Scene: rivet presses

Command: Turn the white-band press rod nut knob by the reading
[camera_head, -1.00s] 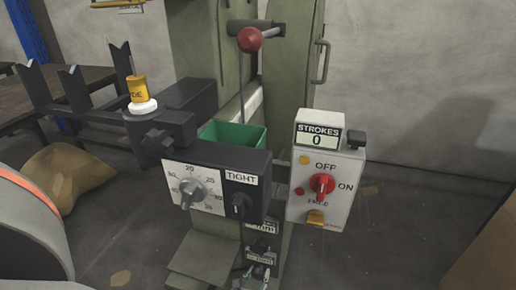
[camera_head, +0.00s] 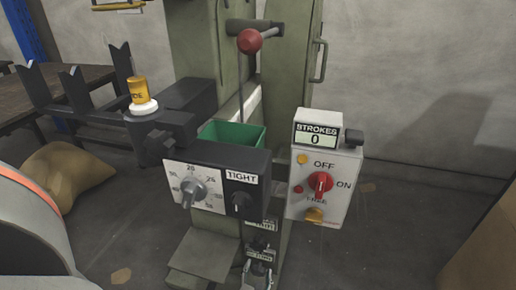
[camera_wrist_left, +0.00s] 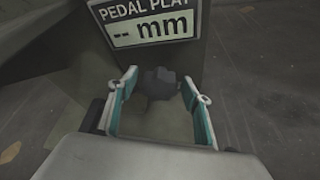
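In the left wrist view a dark faceted knob (camera_wrist_left: 161,82) sits below a display (camera_wrist_left: 150,22) marked PEDAL PLAY, which reads "-- mm". My left gripper (camera_wrist_left: 158,88) is open. Its two teal-padded fingers lie either side of the knob, with a visible gap on both sides. In the head view my left gripper (camera_head: 258,270) is small and low at the bottom of the green press (camera_head: 205,45), close under small displays and dark knobs. Details there are too small to read. My right gripper is not in view.
A dark box (camera_head: 225,155) carries a pointer dial (camera_head: 190,190) and a knob marked TIGHT (camera_head: 241,203). A switch box (camera_head: 325,180) shows STROKES 0. A green bin (camera_head: 240,133), a yellow cylinder (camera_head: 139,88) on a white ring, and a brown sack (camera_head: 65,177) are nearby.

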